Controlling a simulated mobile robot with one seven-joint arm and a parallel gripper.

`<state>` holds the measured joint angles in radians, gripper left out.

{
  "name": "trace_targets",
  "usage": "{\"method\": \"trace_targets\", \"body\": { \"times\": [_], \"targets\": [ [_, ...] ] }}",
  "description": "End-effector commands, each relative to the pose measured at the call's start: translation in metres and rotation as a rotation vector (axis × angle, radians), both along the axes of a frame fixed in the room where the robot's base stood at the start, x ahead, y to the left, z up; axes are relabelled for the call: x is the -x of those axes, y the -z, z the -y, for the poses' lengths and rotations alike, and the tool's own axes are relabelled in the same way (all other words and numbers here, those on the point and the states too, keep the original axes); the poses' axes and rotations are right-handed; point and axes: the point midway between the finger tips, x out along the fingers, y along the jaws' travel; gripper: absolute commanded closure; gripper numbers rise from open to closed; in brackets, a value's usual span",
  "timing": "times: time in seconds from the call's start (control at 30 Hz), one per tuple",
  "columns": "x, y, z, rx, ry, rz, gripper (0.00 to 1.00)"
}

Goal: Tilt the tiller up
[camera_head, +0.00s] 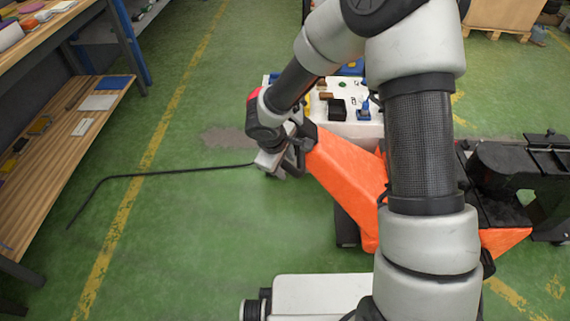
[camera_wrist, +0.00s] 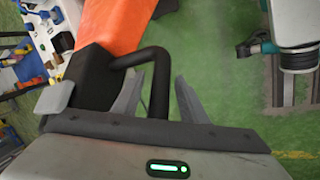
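The orange tiller (camera_head: 345,168) slants from the low truck body up and left to my gripper (camera_head: 277,165) in the head view. In the wrist view the orange tiller (camera_wrist: 115,22) is at the top, with a black handle loop (camera_wrist: 158,75) at its end. My gripper (camera_wrist: 158,78) has its two fingers on either side of one bar of this loop. Gaps show between bar and fingers, so it is open around the bar. In the head view my wrist partly hides the handle.
A wooden shelf rack (camera_head: 60,140) stands at the left. A white cart (camera_head: 350,125) with small items is behind the tiller. A thin bent black line (camera_head: 175,172) runs across the green floor left of my gripper. Floor at the left middle is otherwise clear.

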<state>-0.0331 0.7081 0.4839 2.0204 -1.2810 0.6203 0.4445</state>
Motion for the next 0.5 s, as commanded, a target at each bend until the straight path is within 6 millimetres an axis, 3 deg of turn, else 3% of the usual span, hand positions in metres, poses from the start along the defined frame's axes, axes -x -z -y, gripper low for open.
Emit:
{"method": "trace_targets", "body": {
  "times": [0.03,0.2,0.4,0.5],
  "targets": [
    [0.0,0.0,0.0,0.0,0.0,0.0,0.7],
    [0.0,0.0,0.0,0.0,0.0,0.0,0.99],
    [0.0,-0.002,0.002,-0.002,0.001,0.0,1.0],
    [-0.001,-0.012,0.012,-0.017,0.003,-0.002,1.0]
  ]
}}
